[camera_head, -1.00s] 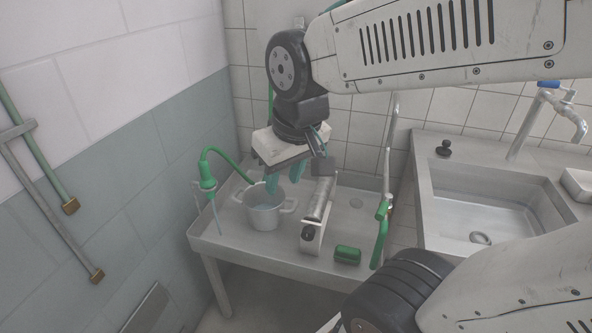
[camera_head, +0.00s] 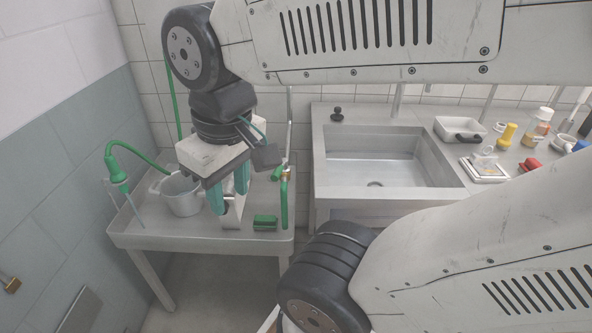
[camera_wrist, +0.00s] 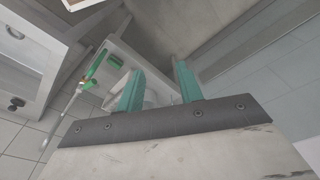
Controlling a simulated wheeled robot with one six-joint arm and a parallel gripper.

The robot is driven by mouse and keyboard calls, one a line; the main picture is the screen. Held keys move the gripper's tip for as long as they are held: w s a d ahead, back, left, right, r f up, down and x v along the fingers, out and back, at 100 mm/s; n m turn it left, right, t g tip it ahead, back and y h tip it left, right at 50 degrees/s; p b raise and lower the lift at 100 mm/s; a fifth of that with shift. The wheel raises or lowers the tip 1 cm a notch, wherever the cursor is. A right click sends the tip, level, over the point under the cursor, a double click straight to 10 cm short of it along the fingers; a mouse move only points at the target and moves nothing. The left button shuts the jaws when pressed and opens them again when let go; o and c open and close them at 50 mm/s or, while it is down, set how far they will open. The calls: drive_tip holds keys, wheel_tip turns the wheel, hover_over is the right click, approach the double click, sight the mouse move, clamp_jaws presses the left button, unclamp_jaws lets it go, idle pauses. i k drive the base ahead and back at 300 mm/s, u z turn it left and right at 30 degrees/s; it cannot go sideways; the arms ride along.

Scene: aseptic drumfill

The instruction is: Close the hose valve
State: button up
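A green valve handle with a brass-coloured fitting (camera_head: 279,173) sits on a pipe at the table's right rear, above a hanging green hose (camera_head: 284,205). I cannot tell whether the valve is open or closed. The green hose and fitting also show at the left in the wrist view (camera_wrist: 95,68). My gripper (camera_head: 229,202) has two teal fingers, spread apart with nothing between them. In the picture it hangs left of the valve, in front of a metal stand. The parted fingers also show in the wrist view (camera_wrist: 158,72).
A steel table (camera_head: 180,240) carries a pot (camera_head: 181,197), a green nozzle on a hose (camera_head: 117,170) and a green block (camera_head: 265,222). A sink (camera_head: 375,160) stands right of the table. A counter beyond it holds a white tray (camera_head: 462,128) and several small items.

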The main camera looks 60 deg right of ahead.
sight(275, 176)
drive_tip(key=z, duration=0.4)
drive_tip(key=k, duration=0.35)
drive_tip(key=z, duration=0.55)
drive_tip(key=i, duration=0.45)
drive_tip(key=z, duration=0.05)
drive_tip(key=k, duration=1.05)
drive_tip(key=u, duration=0.85)
drive_tip(key=i, duration=0.95)
drive_tip(key=z, duration=0.15)
